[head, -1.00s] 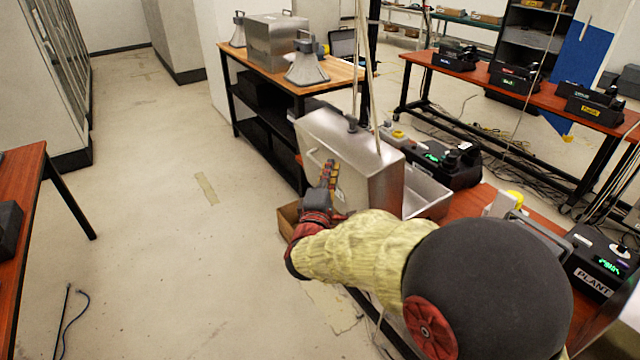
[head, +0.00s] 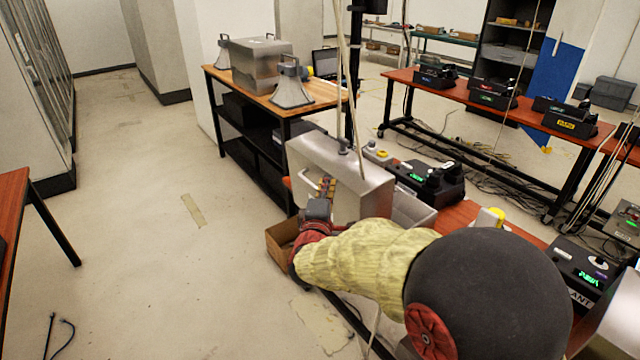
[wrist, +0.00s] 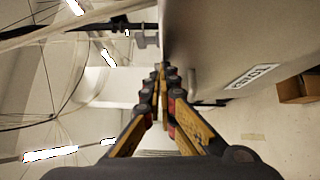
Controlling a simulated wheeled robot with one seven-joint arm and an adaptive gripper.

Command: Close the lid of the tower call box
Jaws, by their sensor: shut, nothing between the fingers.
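The tower call box is a grey metal case on the red-brown table. Its broad lid (head: 362,190) stands upright and open, with the pale open body (head: 412,211) behind it to the right. My gripper (head: 326,184) is in front of the lid's outer left face, fingers pointing up along it. In the wrist view, my gripper (wrist: 161,72) has its fingers together and empty, beside the grey lid face (wrist: 240,35). I cannot tell if the fingers touch the lid.
A cardboard box (head: 281,240) is below the lid, left of my arm. Black phone units (head: 428,180) stand behind the call box. A wooden-topped bench (head: 325,94) holds a metal case and horn speakers. Thin pale cables hang near the lid. Floor to the left is open.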

